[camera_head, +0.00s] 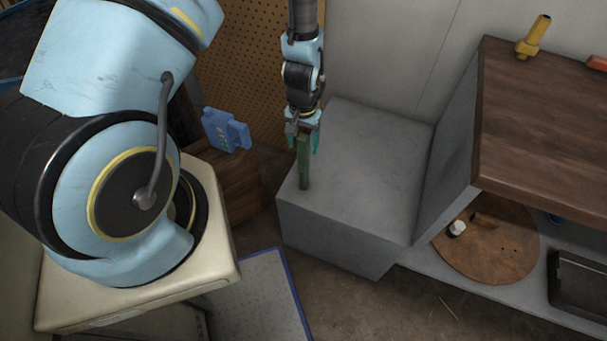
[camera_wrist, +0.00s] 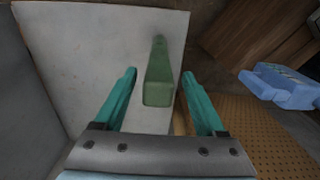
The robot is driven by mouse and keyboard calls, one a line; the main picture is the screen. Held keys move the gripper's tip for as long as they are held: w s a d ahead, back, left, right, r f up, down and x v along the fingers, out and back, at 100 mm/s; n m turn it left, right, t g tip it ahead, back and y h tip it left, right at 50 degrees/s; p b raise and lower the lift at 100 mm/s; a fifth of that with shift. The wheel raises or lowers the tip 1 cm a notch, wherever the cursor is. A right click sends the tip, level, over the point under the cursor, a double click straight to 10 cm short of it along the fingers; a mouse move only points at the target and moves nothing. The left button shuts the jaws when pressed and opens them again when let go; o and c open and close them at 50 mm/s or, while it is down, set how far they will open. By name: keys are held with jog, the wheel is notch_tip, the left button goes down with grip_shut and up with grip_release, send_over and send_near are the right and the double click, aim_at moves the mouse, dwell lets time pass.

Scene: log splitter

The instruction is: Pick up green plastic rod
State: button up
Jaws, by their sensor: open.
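The green plastic rod (camera_head: 304,163) stands upright on the grey block (camera_head: 365,185), near its left edge. My gripper (camera_head: 303,143) is above it, pointing down, with its teal fingers around the rod's upper part in the head view. In the wrist view the rod (camera_wrist: 159,75) shows its near end between the two open teal fingers (camera_wrist: 158,90). There is a gap on each side, and neither finger visibly touches the rod. How far the fingers reach down along it is hard to tell.
A blue object (camera_head: 227,130) is left of the block, by a wooden box (camera_head: 232,188). A pegboard (camera_head: 255,60) and grey wall stand behind. At right, a wood-topped bench (camera_head: 545,120) holds a yellow tool (camera_head: 533,38). The block's top right of the rod is clear.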

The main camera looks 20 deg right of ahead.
aim_at(303, 165)
jog(key=shift+s+f+p, duration=0.1)
jog(key=shift+f+p, duration=0.3)
jog(key=shift+f, duration=1.35)
grip_shut()
